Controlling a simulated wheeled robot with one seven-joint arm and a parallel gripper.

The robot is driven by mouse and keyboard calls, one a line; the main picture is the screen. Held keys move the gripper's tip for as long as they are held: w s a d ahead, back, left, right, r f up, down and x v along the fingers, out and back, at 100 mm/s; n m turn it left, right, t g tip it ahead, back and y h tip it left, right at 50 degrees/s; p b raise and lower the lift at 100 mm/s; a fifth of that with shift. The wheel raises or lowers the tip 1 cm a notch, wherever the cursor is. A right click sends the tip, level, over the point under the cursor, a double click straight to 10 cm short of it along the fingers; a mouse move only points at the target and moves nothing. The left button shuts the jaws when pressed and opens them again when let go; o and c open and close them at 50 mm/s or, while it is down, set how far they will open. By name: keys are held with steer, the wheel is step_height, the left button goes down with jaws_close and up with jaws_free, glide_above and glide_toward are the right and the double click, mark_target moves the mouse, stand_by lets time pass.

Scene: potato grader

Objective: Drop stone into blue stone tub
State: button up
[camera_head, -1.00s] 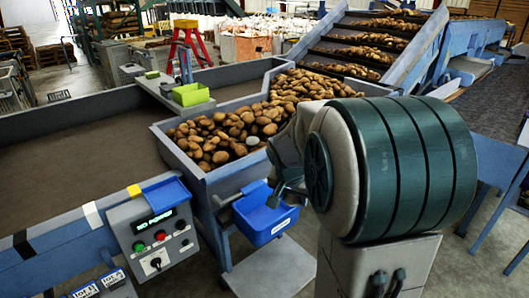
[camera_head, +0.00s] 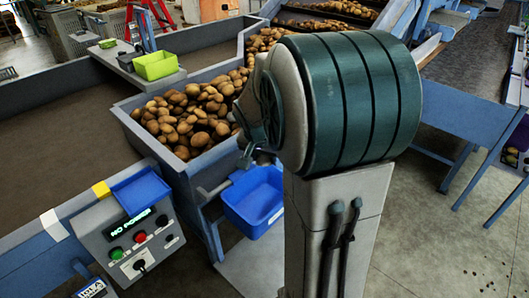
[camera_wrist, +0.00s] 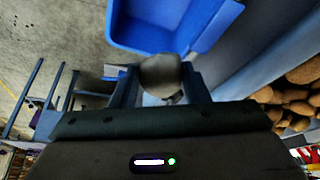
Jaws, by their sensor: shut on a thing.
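In the wrist view my gripper (camera_wrist: 160,88) is shut on a smooth grey stone (camera_wrist: 160,70), held between its two fingers. The blue stone tub (camera_wrist: 205,45) lies just beyond the fingertips in that view, and the part of its inside that shows looks empty. In the head view the blue tub (camera_head: 262,222) hangs at the front of the hopper, below and beside my arm.
A hopper (camera_head: 190,172) heaped with potatoes (camera_head: 190,115) stands left of the tub. A control box (camera_head: 130,240) with a blue tray (camera_head: 140,190) is at the lower left. A lime-green bin (camera_head: 155,65) sits on a ledge behind. Open floor (camera_head: 430,230) lies to the right.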

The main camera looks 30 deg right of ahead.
steer(key=shift+f+b, duration=0.65)
steer(key=shift+f, duration=0.8)
steer(key=o, duration=1.2)
steer(key=shift+c, duration=0.2)
steer(key=b+v, duration=0.1)
steer(key=v, duration=1.3)
steer(key=s+a+f+n+y, duration=0.1)
steer(key=s+a+f+n, duration=0.3)
steer(key=s, duration=0.3)
steer(key=s+a+f+n+y, duration=0.2)
steer(key=s+a+f+n, duration=0.2)
steer(key=s, duration=0.4)
steer(key=shift+a+f+n, duration=0.3)
steer(key=shift+a+n, duration=0.3)
steer(key=shift+a, duration=0.25)
